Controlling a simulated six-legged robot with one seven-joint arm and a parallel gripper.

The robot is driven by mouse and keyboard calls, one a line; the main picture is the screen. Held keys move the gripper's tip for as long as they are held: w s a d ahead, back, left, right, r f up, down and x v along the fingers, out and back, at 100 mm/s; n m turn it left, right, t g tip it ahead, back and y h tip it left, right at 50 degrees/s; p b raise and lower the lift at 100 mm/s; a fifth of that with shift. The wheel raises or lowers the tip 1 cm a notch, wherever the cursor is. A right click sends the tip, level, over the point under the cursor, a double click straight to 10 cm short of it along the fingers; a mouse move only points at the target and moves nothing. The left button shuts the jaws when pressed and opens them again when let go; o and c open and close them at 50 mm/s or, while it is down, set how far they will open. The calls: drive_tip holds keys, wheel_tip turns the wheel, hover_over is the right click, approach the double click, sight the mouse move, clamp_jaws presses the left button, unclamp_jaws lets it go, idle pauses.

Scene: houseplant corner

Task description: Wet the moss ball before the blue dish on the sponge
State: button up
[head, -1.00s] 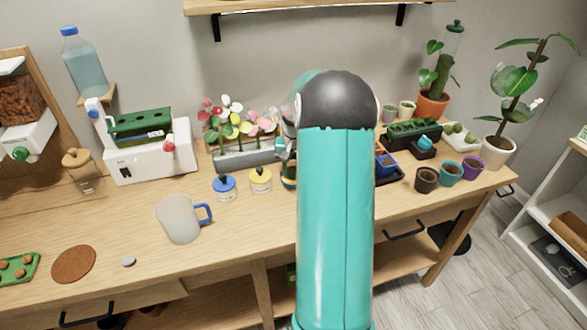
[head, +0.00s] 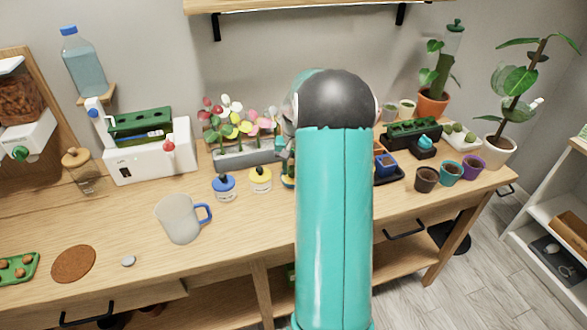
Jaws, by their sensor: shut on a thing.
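Several green moss balls (head: 458,128) sit on a white tray (head: 473,144) at the right back of the bench. No sponge can be made out. My teal arm rises through the middle of the head view and hides the bench behind it. My gripper is hidden behind the arm, so its fingers and anything in them do not show.
A grey mug with a blue handle (head: 181,218), a blue-lidded jar (head: 224,187) and a yellow-lidded jar (head: 260,180) stand left of my arm. Three small pots (head: 450,174) line the right front.

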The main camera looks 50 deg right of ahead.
sight(293, 167)
drive_tip(key=shift+r, duration=3.35)
